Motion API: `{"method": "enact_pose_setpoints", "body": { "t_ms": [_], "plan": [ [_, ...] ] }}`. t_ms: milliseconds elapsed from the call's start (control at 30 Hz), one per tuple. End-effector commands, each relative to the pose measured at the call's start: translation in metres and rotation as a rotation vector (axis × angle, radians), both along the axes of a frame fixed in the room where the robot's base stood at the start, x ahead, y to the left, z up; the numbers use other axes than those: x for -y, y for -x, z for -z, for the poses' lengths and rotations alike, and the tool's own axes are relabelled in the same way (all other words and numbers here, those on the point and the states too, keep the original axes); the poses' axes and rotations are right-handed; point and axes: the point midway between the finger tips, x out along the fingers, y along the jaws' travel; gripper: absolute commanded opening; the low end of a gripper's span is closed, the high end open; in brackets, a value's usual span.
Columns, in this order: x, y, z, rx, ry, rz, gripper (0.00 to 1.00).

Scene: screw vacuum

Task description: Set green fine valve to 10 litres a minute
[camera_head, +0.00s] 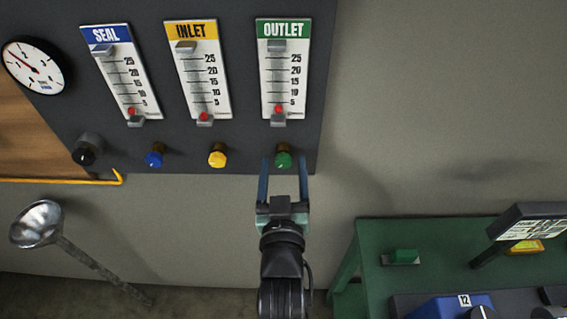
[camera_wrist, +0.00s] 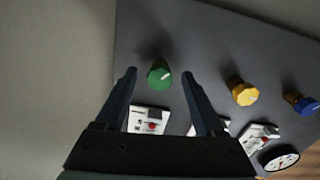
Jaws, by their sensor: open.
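The green valve knob (camera_head: 284,159) sits on the dark panel below the OUTLET flow meter (camera_head: 284,75). It also shows in the wrist view (camera_wrist: 159,75) with a white mark on its face. The red float (camera_head: 279,110) of the OUTLET meter rests at the bottom of its scale, below the 5 mark. My gripper (camera_head: 284,168) is open, with its two blue fingers on either side of the green knob in the picture. In the wrist view my gripper (camera_wrist: 162,75) shows the knob between the fingertips, with gaps on both sides. I cannot tell how far beyond the tips the knob lies.
A yellow knob (camera_head: 217,155), a blue knob (camera_head: 154,156) and a black knob (camera_head: 85,153) stand left of the green one. SEAL (camera_head: 121,75) and INLET (camera_head: 198,70) meters hang above. A green table (camera_head: 440,235) stands at lower right. A metal funnel (camera_head: 38,224) is at lower left.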

Motion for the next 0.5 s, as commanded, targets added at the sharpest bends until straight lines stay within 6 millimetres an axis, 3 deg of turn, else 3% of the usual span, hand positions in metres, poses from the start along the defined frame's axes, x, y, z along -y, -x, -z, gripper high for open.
{"method": "enact_pose_setpoints", "body": {
  "t_ms": [333, 367, 500],
  "plan": [
    [0.0001, -0.0043, 0.0000, 0.000, 0.000, 0.000, 0.71],
    [0.0001, -0.0042, -0.0001, 0.001, 0.000, 0.000, 0.69],
    [0.0001, -0.0041, -0.0001, 0.000, 0.000, 0.000, 0.44]
  ]
}}
